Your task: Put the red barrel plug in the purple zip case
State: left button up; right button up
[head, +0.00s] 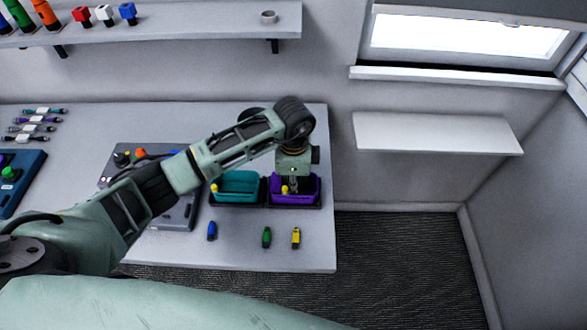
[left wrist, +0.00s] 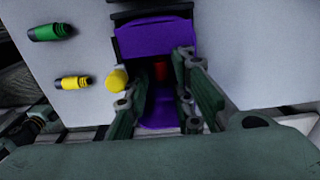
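The purple zip case (head: 309,190) stands open at the right of the table, with a yellow knob (head: 285,189) at its left side. In the left wrist view, the purple case (left wrist: 155,38) lies below my left gripper. My left gripper (head: 293,190) reaches down over the case. Its fingers (left wrist: 167,88) are spread apart in the wrist view. The red barrel plug (left wrist: 160,71) shows between and beyond them, against the purple inside; I cannot tell whether it touches the case floor. The plug is hidden in the head view. My right gripper is not in view.
A teal case (head: 238,183) stands left of the purple one. Blue (head: 212,230), green (head: 266,237) and yellow (head: 296,238) plugs lie in front. A grey device (head: 180,215) is farther left. Cables (head: 35,127) lie at the far left. A shelf (head: 200,20) hangs above.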

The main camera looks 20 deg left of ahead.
pick_arm(q)
notch_tip(320, 180, up, 13)
jog(key=b, duration=0.4)
jog(key=shift+f, duration=0.2)
jog(key=shift+f, duration=0.1)
